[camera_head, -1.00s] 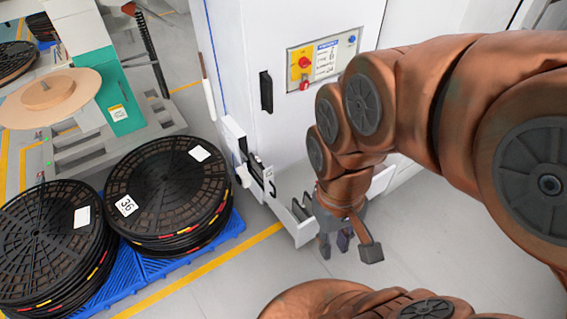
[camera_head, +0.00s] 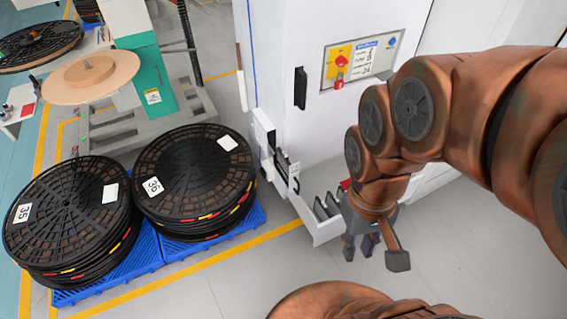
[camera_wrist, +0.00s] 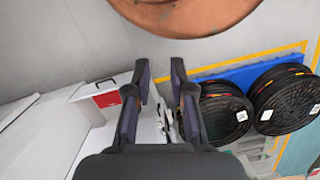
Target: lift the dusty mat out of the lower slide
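The lower slide (camera_head: 322,232) is a white tray sticking out low from the white cabinet in the head view. Dark grey upright panels stand in it; I cannot tell whether one is the dusty mat. My gripper (camera_head: 374,252) hangs just right of the slide's outer end, fingers pointing down, and hides part of the area behind. In the wrist view my gripper (camera_wrist: 160,85) has its fingers spread, with nothing between them. A red patch with a black handle (camera_wrist: 107,98) shows left of the fingers on a white box; a small red bit (camera_head: 345,184) shows behind my wrist in the head view.
A second white bracket (camera_head: 265,135) is on the cabinet's corner, with a switch panel (camera_head: 362,62) above. Stacks of black reels (camera_head: 195,175) stand on a blue pallet (camera_head: 150,250) at left. The grey floor in front of the slide is clear.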

